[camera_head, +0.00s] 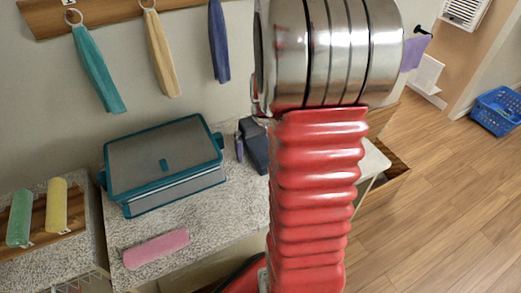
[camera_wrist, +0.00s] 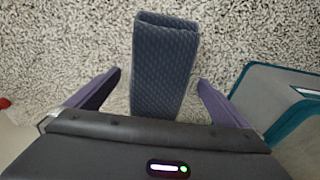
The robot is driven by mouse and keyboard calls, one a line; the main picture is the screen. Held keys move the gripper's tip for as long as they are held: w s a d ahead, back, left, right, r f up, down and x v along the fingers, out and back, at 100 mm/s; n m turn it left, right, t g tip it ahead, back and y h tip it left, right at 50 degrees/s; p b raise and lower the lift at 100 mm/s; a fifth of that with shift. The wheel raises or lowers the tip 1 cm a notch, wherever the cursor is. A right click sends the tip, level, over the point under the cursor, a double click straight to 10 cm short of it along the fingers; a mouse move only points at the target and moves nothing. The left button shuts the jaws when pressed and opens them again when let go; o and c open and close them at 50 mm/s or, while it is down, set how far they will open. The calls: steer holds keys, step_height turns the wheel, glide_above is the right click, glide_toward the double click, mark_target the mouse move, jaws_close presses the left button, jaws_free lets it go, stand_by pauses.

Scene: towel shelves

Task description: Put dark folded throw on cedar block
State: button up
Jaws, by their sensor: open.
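The dark folded throw (camera_wrist: 163,70) lies on the speckled counter in the wrist view, its length running up the picture. My gripper (camera_wrist: 159,78) is open, with one purple finger on each side of the throw and a gap on both sides. The throw's near end passes behind the gripper's dark body. In the head view the dark throw (camera_head: 256,147) shows beside my arm, which hides most of the gripper. I cannot tell for sure which thing is the cedar block; a brown wooden surface (camera_head: 393,172) shows low to the right of my arm.
A teal and grey lidded bin (camera_head: 160,160) stands left of the throw, with a pink rolled towel (camera_head: 156,248) in front. A wooden board (camera_head: 37,238) at left holds green and yellow rolls. Towels hang above. A blue basket (camera_head: 498,110) sits on the open floor at right.

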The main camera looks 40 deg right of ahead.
mark_target(260, 144)
steer(key=shift+c, duration=0.3)
steer(key=c, duration=1.4)
steer(key=shift+r, duration=0.1)
step_height(260, 144, up, 10)
steer(key=shift+f, duration=0.1)
